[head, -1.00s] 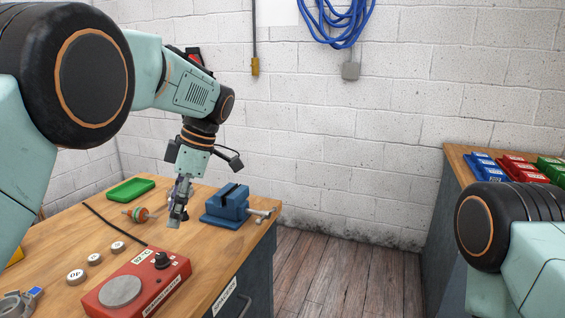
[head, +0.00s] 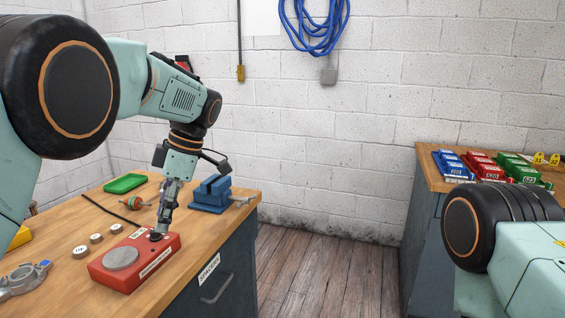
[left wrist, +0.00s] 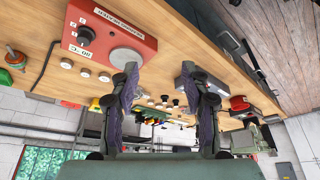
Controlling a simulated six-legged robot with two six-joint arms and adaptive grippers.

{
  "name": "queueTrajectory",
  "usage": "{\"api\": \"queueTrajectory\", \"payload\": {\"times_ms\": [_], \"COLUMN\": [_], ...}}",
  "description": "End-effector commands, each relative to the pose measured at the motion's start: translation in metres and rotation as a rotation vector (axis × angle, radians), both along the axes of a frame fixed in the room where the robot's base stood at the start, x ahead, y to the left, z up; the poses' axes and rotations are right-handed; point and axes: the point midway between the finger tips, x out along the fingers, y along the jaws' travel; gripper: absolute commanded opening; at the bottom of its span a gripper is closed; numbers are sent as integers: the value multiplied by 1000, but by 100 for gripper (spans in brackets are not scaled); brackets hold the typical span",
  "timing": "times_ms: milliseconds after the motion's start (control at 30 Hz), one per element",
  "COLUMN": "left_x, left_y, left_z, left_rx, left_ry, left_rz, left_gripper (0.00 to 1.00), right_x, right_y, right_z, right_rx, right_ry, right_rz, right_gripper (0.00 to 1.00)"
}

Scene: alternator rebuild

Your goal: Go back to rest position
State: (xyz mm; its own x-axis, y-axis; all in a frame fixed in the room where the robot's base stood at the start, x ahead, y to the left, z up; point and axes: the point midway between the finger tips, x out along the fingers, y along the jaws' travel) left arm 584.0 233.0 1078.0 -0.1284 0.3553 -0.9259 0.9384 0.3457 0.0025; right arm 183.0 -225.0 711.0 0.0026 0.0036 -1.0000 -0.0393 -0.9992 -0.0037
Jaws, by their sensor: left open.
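My left gripper (head: 161,232) comes down from the left arm, over the knob end of a red box (head: 145,265) with a grey round disc on top. In the left wrist view its two fingers (left wrist: 160,85) stand wide apart with nothing between them. The red box also shows in the left wrist view (left wrist: 88,35), beyond the fingers. I cannot tell whether the gripper touches the box. My right arm shows at the lower right of the head view, but its gripper is out of the picture.
A blue vise (head: 212,190), a green tray (head: 125,183), a small rotor (head: 136,203) and several round weights stand on the wooden bench (head: 200,235). A grey metal housing (head: 22,280) lies at left. Several coloured bins (head: 485,167) stand on the right bench. Wood floor (head: 325,265) lies clear between.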

Motion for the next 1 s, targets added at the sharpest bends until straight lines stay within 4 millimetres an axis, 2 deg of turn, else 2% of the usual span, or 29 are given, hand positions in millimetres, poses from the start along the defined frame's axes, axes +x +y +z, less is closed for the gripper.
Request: {"api": "queueTrajectory", "payload": {"times_ms": [100,367,567,667,767,900,1000], "left_x": [1,-3,-19,-38,-68,-120,-164], "left_y": [0,4,4,3,1,-3,-6], "left_z": [-1,-77,-147,-193,-245,-309,-346], "left_rx": [0,-81,-161,-217,-279,-359,-402], "left_ry": [0,68,119,147,173,190,194], "left_rz": [-1,-206,-403,-532,-689,-916,-1074], "left_gripper": [47,47,47,47,47,47,47], "right_x": [0,0,0,0,0,0,0], "right_y": [0,0,0,0,0,0,0], "right_z": [0,-2,-4,-5,-7,-9,-11], "right_rx": [0,0,0,0,0,0,0], "right_ry": [-1,0,0,-1,-1,0,0], "right_rz": [0,0,0,0,0,0,0], "right_gripper": [0,0,0,0,0,0,0]}}
